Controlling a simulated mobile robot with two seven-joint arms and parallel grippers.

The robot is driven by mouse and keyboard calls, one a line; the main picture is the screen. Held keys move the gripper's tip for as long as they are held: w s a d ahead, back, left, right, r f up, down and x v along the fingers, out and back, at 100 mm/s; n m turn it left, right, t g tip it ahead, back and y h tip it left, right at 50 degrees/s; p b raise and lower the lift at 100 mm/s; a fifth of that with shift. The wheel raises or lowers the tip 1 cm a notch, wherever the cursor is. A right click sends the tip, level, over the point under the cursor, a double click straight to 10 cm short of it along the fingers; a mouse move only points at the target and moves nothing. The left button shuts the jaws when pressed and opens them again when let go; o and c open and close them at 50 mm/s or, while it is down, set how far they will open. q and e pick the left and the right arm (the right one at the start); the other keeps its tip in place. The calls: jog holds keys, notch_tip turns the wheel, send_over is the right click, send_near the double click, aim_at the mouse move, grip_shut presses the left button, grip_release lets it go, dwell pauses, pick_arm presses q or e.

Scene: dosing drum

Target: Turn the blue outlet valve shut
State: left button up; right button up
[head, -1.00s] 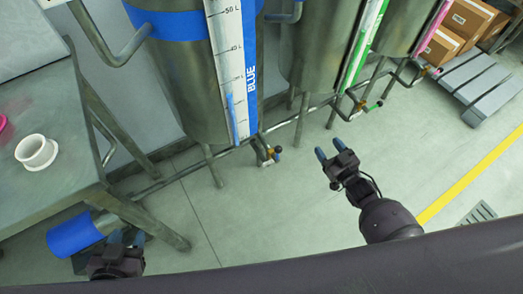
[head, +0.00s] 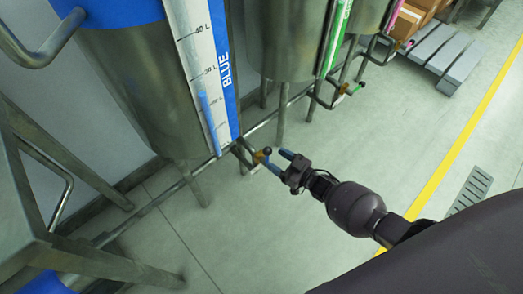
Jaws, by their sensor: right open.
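The blue outlet valve (head: 259,156) is a small brass fitting with a dark blue knob, on the pipe below the steel tank (head: 140,85) with the blue band and the strip marked BLUE. My right gripper (head: 274,158) is open, with its two blue fingertips at the valve's right side, one above and one below the knob. I cannot tell whether the fingers touch it. The lower finger partly covers the valve area. My left gripper is not in view.
Steel pipes and tank legs (head: 196,190) stand behind and left of the valve. A green-marked tank (head: 285,45) stands to the right with its own valve (head: 343,88). The floor (head: 230,235) in front is clear.

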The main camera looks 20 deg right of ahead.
aim_at(266, 154)
jog(key=b+x, duration=0.1)
jog(key=x, duration=0.4)
jog(key=shift+a+f, duration=0.1)
jog(key=shift+f, duration=0.1)
jog(key=shift+w+a+r, duration=0.15)
jog(key=shift+w+a, duration=0.15)
jog(key=shift+w, duration=0.25)
grip_shut()
